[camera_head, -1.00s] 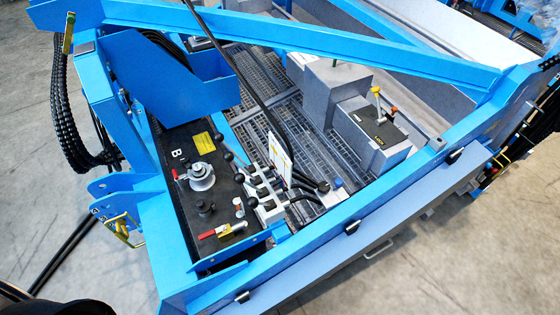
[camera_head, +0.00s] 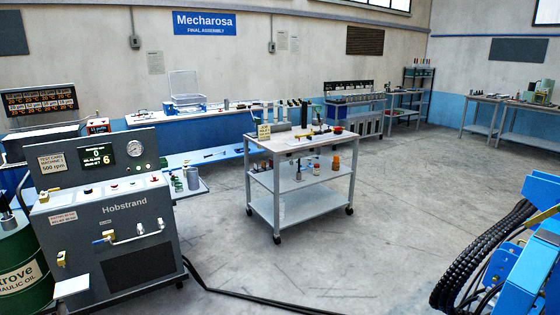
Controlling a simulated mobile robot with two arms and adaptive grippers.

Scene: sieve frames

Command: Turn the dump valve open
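Neither of my grippers shows in the head view. No dump valve can be picked out for certain. The blue machine frame (camera_head: 533,275) shows only at the right edge, with a bundle of black hoses (camera_head: 480,255) beside it. Its deck with the red-handled levers is out of view. At the left, a dark grey Hobstrand test unit (camera_head: 140,215) carries a gauge (camera_head: 135,149), a small display (camera_head: 97,153), and small yellow-handled fittings. Its small labels are too small to read surely.
A grey wheeled cart (camera_head: 305,215) with small items stands mid-floor. A green oil drum (camera_head: 22,270) stands at the lower left. Benches line the back wall. A black hose (camera_head: 255,295) runs across the floor. The floor right of the cart is clear.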

